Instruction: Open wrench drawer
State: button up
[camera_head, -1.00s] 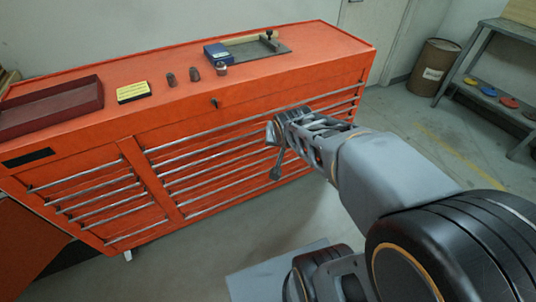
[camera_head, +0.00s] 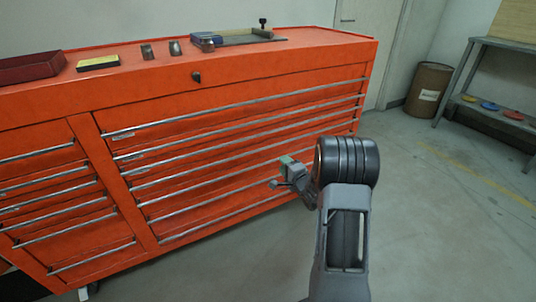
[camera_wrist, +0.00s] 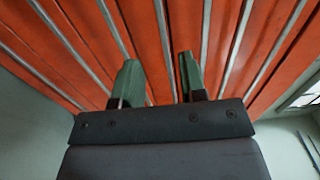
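The orange tool chest (camera_head: 230,88) has a wide right bank of drawers with long silver handles (camera_head: 240,108) and a narrower left bank. All drawers look shut. Small labels (camera_head: 122,135) sit on some right-bank fronts, too small to read, so I cannot tell which drawer holds wrenches. My gripper (camera_head: 284,170) is in front of the lower right-bank drawers. In the wrist view my gripper (camera_wrist: 158,72) has two green fingers apart with nothing held. A silver handle (camera_wrist: 163,40) runs through the view between them; I cannot tell how far off it is.
On the chest top are a red tray (camera_head: 30,68), a yellow-and-black box (camera_head: 98,62), small dark cylinders (camera_head: 147,51) and a grey plate (camera_head: 250,37). A brown barrel (camera_head: 428,90) and a metal shelf (camera_head: 500,112) stand right. The floor between is clear.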

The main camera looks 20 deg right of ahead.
aim_at(269, 147)
jog(key=w+b, duration=0.1)
jog(key=w, duration=0.3)
jog(key=w+a+b, duration=0.1)
jog(key=w, duration=0.3)
jog(key=w+b, duration=0.1)
jog(key=w, duration=0.4)
jog(key=shift+a+b, duration=0.25)
jog(key=shift+b, duration=0.1)
grip_shut()
